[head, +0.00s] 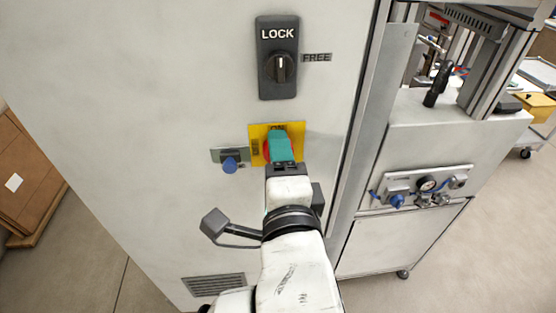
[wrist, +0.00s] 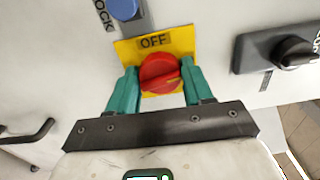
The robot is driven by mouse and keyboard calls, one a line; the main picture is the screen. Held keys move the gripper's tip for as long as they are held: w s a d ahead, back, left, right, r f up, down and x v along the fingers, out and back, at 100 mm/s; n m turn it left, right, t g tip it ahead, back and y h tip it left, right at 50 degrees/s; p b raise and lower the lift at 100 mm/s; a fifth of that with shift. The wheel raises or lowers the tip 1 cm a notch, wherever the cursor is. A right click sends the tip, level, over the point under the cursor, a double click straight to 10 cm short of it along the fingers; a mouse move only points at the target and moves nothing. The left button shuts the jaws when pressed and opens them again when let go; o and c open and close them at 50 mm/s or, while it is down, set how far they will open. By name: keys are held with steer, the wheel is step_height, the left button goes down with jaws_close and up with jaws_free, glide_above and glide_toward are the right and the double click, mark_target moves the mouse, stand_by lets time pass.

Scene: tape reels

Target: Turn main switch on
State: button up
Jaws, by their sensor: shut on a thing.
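The main switch is a red rotary knob (wrist: 158,70) on a yellow plate (wrist: 180,42) on the light grey cabinet front. The word OFF is legible on the plate above the knob in the wrist view. In the head view the knob (head: 267,149) is mostly covered by my gripper, and part of the yellow plate (head: 297,130) shows around it. My gripper (head: 280,145) has teal fingers, which in the wrist view (wrist: 160,75) sit on both sides of the red knob, shut on it. The exact angle of the knob's ridge is hard to tell.
A black LOCK/FREE rotary switch (head: 278,66) is above the yellow plate. A blue-knobbed lock (head: 230,164) is close on the left. A black handle (head: 215,222) and a vent (head: 213,284) are lower down. A machine with a gauge panel (head: 428,185) stands right.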

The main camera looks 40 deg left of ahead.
steer(key=shift+m, duration=0.9)
steer(key=shift+w, duration=0.1)
steer(key=o, duration=1)
steer(key=shift+o, duration=0.2)
steer(key=b+v, duration=0.2)
steer(key=v, duration=0.9)
